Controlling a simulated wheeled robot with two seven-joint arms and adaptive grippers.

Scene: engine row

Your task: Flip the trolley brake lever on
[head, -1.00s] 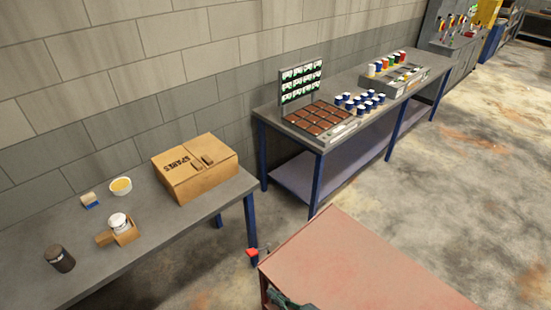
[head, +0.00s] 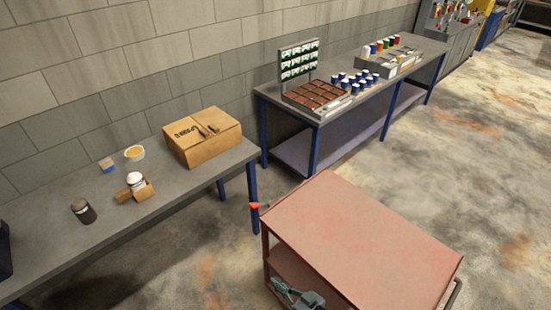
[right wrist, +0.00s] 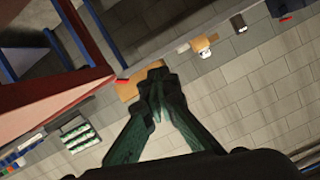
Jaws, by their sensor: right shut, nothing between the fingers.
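The trolley (head: 360,235) is a red cart with a flat top and a lower shelf. Its brake lever is a small red handle (head: 254,205) at the top left corner, sticking out to the left. In the right wrist view a red piece, likely the lever (right wrist: 122,82), shows just left of the fingertips; whether they touch cannot be told. My right gripper (head: 298,297) is low at the trolley's near side in the head view, partly cut off by the frame. In the right wrist view its fingers (right wrist: 155,72) are shut and empty. My left gripper is not in view.
A second bench (head: 385,100) with trays and several cups stands behind. Open floor (head: 480,190) lies at right.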

